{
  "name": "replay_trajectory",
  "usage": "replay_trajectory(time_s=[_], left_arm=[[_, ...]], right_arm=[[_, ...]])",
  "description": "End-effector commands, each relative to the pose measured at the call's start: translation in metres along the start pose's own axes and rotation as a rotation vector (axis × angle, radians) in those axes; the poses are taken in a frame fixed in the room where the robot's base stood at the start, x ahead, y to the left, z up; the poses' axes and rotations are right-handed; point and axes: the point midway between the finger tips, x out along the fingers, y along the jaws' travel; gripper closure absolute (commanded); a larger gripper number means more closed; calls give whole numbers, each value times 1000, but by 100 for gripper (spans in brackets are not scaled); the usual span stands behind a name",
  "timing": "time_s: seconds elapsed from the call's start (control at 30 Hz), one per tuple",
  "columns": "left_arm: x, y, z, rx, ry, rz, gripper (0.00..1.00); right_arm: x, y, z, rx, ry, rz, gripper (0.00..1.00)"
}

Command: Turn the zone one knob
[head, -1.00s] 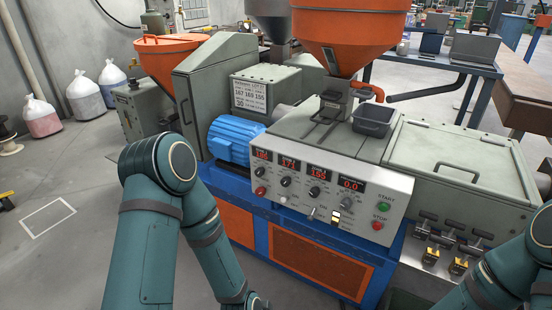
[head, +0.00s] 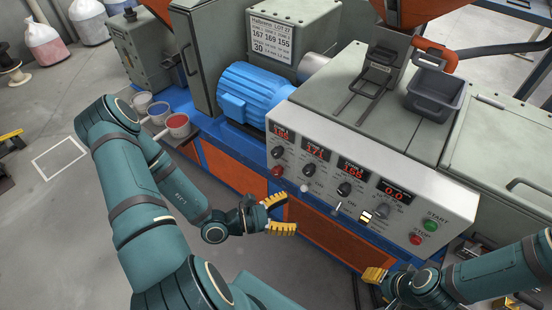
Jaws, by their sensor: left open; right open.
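The control panel (head: 375,178) is white, with a row of red digital displays and dark knobs below them. The leftmost dark knob (head: 279,153), under the first display (head: 283,132), looks like the zone one knob; its label is too small to read. My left gripper (head: 283,214) is open and empty, with yellow fingers pointing right. It appears below and apart from this knob, in front of the orange lower panel. My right gripper (head: 373,281) is at the bottom, below the panel; one yellow finger shows clearly. Nothing is seen in it.
More knobs (head: 309,170) sit to the right, with a dark red one (head: 277,171) just below the first. A green start button (head: 432,225) and red stop button (head: 416,239) are at the panel's right. A blue motor (head: 257,92) and several cups (head: 176,125) are at left.

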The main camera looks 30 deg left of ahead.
Motion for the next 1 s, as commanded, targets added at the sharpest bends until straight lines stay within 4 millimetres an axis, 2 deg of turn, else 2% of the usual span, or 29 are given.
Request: replay_trajectory(time_s=[0.03,0.13,0.23,0.37,0.57,1.0], left_arm=[[-15,28,1,-26,-18,158,32],[-46,73,-2,-47,-39,421,32],[-73,100,-5,-49,-43,594,32],[-88,115,-8,-46,-40,692,32],[-71,131,-8,-44,-42,699,32],[-7,184,-6,-46,-42,696,32]], right_arm=[[-3,-1,0,0,-1,0,53],[-5,-2,1,1,-3,0,53],[-6,-2,1,1,-3,0,53],[-6,-2,1,1,-4,0,53],[-2,-1,1,1,-2,0,53],[11,4,-1,-1,4,0,53]])
